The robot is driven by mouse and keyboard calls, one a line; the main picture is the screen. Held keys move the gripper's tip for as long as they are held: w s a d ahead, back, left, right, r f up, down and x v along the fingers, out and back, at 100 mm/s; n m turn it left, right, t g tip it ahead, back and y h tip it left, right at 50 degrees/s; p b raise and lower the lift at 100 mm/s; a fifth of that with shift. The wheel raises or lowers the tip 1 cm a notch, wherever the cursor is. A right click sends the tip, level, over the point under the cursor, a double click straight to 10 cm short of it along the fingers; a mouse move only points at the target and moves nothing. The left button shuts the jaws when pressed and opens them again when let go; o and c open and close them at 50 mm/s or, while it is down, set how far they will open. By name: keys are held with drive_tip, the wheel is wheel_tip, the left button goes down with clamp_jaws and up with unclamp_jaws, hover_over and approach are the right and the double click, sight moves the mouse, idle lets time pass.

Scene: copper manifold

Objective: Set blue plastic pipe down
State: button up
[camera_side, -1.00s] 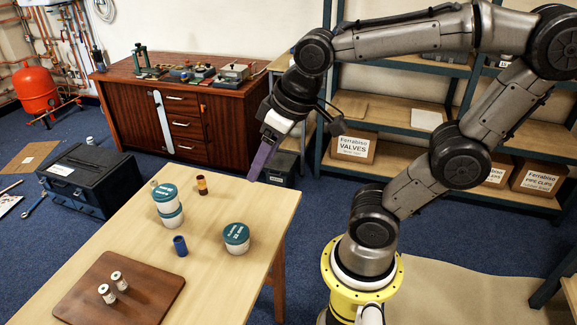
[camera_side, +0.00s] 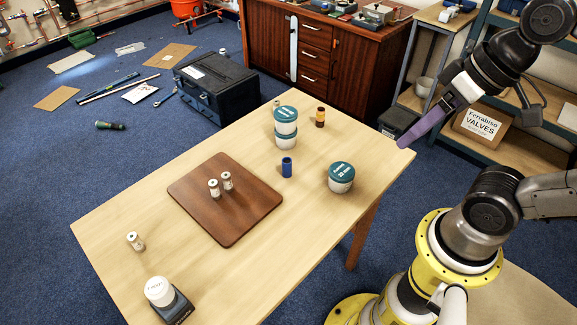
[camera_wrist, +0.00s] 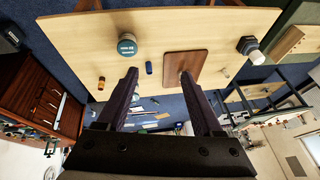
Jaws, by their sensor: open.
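The blue plastic pipe (camera_side: 287,167) is a short blue cylinder standing upright on the wooden table (camera_side: 130,205), between the brown board and a teal-lidded tub. It also shows in the wrist view (camera_wrist: 149,68). My gripper (camera_side: 402,143) has long purple fingers and appears by the table's far right corner in the side view, well apart from the pipe. In the wrist view my gripper (camera_wrist: 158,74) is open, with its two fingers spread and nothing between them. The pipe appears beyond the fingertips there.
Two stacked tubs (camera_side: 286,127), a single tub (camera_side: 341,177) and a brown-yellow cylinder (camera_side: 320,116) stand near the pipe. The brown board (camera_side: 225,222) carries two small pale cylinders. A third pale cylinder (camera_side: 136,241) and a white-topped object (camera_side: 160,291) stand at the table's near left.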

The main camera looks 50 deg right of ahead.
drive_tip(key=w+a+r+m+g+y, duration=0.1)
drive_tip(key=w+a+m+g+y, duration=0.15)
drive_tip(key=a, duration=0.35)
drive_tip(key=m+t+y, duration=0.1)
drive_tip(key=m+y, duration=1.2)
hover_over(284, 164)
drive_tip(key=s, duration=0.2)
wheel_tip(284, 164, down, 11)
drive_tip(key=d+f+m+t, duration=0.1)
drive_tip(key=f+m, duration=0.1)
drive_tip(key=f, duration=0.4)
drive_tip(key=d+f+m+t, duration=0.1)
drive_tip(key=d+f+m, duration=0.1)
drive_tip(key=f, duration=0.5)
drive_tip(key=d+f+m+t, duration=0.1)
drive_tip(key=d+f+m, duration=0.1)
drive_tip(key=f, duration=0.4)
drive_tip(key=shift+w+d+f+t+h, duration=0.2)
drive_tip(key=shift+w+f+t+h, duration=0.05)
drive_tip(key=shift+t, duration=0.1)
drive_tip(key=shift+x, duration=3.8)
clamp_jaws()
